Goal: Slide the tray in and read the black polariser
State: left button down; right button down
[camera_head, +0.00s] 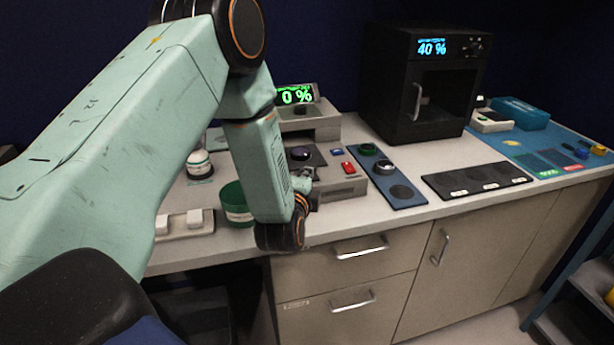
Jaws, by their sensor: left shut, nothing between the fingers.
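The grey instrument (318,122) stands at the back of the bench, its green display reading "0 %". A grey tray (345,191) extends from its front toward me. A round black disc (300,153), which looks like the black polariser, lies on the tray's dark top. A red block and a blue block also show there. My left gripper (306,182) is shut and empty at the tray's front left. My left arm hides part of the tray and instrument, and I cannot tell whether the fingers touch the tray. My right gripper is not in view.
A blue strip (407,202) with several discs lies right of the tray, then a black mat (435,183). A black oven-like box (385,85) reading "40 %" stands behind. A green cup (236,205) and a white block holder (190,228) are at left.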

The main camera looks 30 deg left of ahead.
aim_at(292, 151)
pick_arm(q)
jog(key=shift+s, duration=0.1)
jog(key=w+a+p, duration=0.1)
jog(key=w+a, duration=0.3)
jog(key=a, duration=0.1)
jog(key=shift+w+r+p, duration=0.1)
jog(key=shift+r+p, duration=0.05)
jog(key=shift+p, duration=0.2)
jog(key=w+a, duration=0.2)
jog(key=a, duration=0.1)
jog(key=w+a, duration=0.3)
jog(key=shift+w+a+f, duration=0.1)
jog(key=shift+w+f, duration=0.1)
jog(key=shift+w, duration=0.1)
jog(key=shift+w+a, duration=0.2)
jog(key=shift+a, duration=0.1)
jog(key=shift+r, duration=0.2)
